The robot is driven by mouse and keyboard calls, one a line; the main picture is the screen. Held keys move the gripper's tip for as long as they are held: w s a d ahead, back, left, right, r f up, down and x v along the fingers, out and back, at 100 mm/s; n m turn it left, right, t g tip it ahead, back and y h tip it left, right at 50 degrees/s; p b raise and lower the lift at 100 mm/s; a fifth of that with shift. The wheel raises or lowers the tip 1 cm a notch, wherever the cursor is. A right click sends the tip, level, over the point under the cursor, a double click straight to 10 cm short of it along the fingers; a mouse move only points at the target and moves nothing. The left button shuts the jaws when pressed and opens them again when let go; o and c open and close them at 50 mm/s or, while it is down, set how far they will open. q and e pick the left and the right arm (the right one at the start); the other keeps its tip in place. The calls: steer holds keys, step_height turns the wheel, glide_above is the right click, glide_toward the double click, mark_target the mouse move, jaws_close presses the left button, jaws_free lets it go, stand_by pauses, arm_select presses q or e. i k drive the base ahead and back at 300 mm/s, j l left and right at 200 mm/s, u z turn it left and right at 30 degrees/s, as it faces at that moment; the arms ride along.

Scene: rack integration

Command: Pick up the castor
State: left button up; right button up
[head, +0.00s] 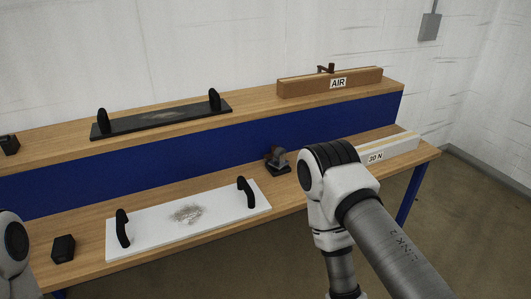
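The castor (278,160) is a small dark grey item on the lower wooden bench surface, right of the white panel and just left of my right arm's joint. It stands close to the blue back panel. My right arm comes in from the lower right, with its elbow over the bench's front edge. My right gripper is outside the picture. Only a joint of my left arm shows at the lower left edge, and my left gripper is out of view.
A white panel (224,218) with two black handles lies on the lower bench (90,272). A black block (63,248) sits to its left. A white box (398,147) marked "30 N" is at right. The upper shelf holds a black handled panel (168,117) and a brown "AIR" box (305,87).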

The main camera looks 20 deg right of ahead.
mark_target(279, 162)
steer(key=i+l, duration=0.1)
steer(key=l, duration=0.7)
steer(key=i+l+u, duration=0.1)
steer(key=l, duration=0.7)
steer(key=i+l, duration=0.1)
steer(key=l, duration=0.7)
steer(key=u, duration=0.05)
